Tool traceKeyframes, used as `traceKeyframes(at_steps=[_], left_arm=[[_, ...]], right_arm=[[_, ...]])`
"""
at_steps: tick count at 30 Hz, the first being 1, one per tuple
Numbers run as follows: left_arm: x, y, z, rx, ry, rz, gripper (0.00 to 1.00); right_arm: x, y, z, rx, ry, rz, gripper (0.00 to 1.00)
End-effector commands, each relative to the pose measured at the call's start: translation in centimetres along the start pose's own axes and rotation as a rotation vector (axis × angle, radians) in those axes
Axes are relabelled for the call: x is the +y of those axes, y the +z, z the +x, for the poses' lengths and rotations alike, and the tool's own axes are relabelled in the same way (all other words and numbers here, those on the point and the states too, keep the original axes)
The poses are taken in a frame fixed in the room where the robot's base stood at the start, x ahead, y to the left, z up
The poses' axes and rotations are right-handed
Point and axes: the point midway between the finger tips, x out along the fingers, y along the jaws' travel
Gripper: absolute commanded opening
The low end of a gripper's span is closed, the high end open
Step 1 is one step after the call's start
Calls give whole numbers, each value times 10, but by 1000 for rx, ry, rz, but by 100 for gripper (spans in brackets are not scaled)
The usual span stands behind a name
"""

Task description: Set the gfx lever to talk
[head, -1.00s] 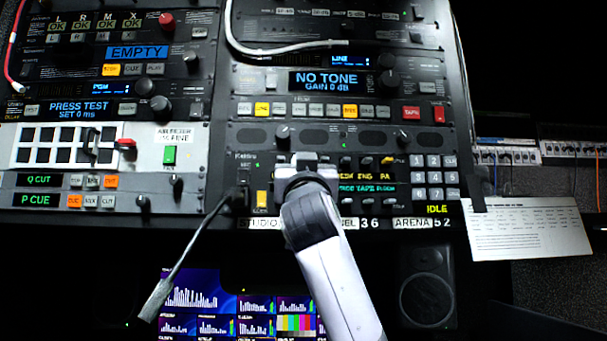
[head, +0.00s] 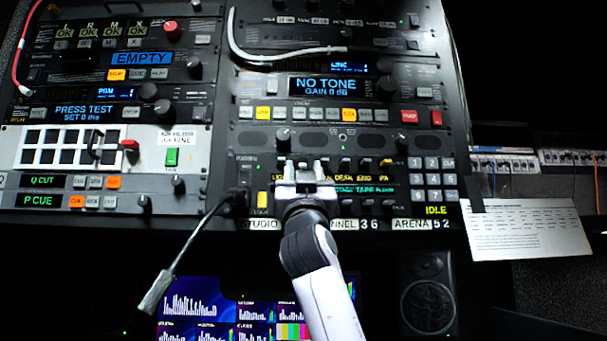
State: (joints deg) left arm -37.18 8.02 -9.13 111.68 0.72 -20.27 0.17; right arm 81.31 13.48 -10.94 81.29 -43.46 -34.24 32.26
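The intercom panel (head: 256,167) has a row of small levers above lit yellow labels, with a green text strip below. The labels at the right end read ENG and PA; the PA lever (head: 387,162) has a yellow tip. I cannot read a GFX label; that part of the row is partly hidden behind my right gripper. My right gripper (head: 303,166) comes up from below in front of the panel's left-middle levers. Its two fingertips look apart, with a gap between them. I cannot tell whether it touches a lever. My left gripper is out of view.
A gooseneck microphone (head: 187,250) sticks out at the panel's left. A keypad (head: 432,179) is to the right of the levers. A paper sheet (head: 527,227) hangs further right. Screens (head: 205,305) and a speaker (head: 428,306) are below.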

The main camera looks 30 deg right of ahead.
Motion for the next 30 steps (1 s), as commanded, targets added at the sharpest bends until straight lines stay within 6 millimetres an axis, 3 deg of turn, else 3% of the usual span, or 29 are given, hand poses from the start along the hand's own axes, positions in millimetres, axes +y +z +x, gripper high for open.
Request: traceKeyframes(at_steps=[10, 21, 30], left_arm=[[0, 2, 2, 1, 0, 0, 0], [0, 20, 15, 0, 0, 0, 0], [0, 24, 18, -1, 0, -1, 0]], right_arm=[[0, 1, -6, -1, 0, 0, 42], [-1, 2, -55, 0, -2, 2, 42], [0, 0, -72, -1, 0, 0, 42]])
